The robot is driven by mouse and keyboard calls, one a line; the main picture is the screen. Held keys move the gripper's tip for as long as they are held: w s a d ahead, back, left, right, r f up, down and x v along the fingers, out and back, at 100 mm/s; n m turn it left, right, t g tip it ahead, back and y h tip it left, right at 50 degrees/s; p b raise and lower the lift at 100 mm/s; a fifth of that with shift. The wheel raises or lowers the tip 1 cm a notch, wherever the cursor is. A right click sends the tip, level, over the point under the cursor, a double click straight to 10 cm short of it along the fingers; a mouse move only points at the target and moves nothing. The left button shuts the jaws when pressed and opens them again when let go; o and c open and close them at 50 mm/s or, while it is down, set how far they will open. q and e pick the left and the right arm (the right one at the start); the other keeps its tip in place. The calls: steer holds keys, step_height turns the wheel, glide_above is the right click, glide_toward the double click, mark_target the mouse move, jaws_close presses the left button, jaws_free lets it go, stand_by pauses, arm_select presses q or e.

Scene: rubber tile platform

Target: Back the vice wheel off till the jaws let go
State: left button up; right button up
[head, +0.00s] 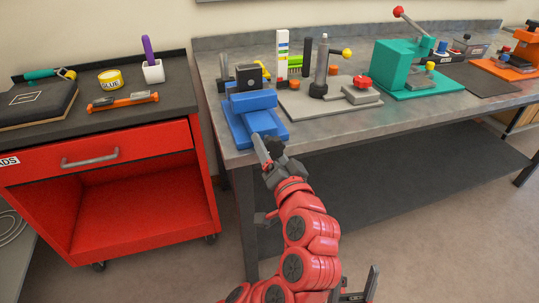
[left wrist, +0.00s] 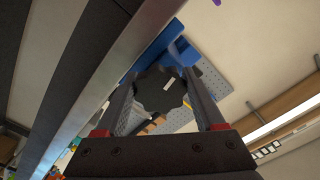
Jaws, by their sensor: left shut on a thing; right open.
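The blue vice (head: 262,121) stands at the near left corner of the grey workbench, with a dark block (head: 249,77) at its jaws. Its dark wheel (head: 276,145) faces the front edge, partly hidden by my gripper. In the left wrist view the scalloped wheel (left wrist: 160,90) sits between both fingers, with the blue vice body (left wrist: 184,52) behind it. My left gripper (head: 270,155) is shut on the wheel. My right gripper (head: 356,291) is open and empty at the bottom edge of the head view, partly cut off. Any jaw gap cannot be told.
A grey plate (head: 300,106) with a post stand is right of the vice. A green press (head: 395,68) stands farther right. A red tool cabinet (head: 100,160) with glue and tools on top is at left. Open floor lies in front of the bench.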

stand_by(0.5)
arm_select(q)
steer(key=o, duration=1.4)
steer(key=shift+c, duration=0.2)
steer(key=p+v, duration=0.2)
steer(key=v, duration=1.5)
steer(key=shift+s, duration=0.2)
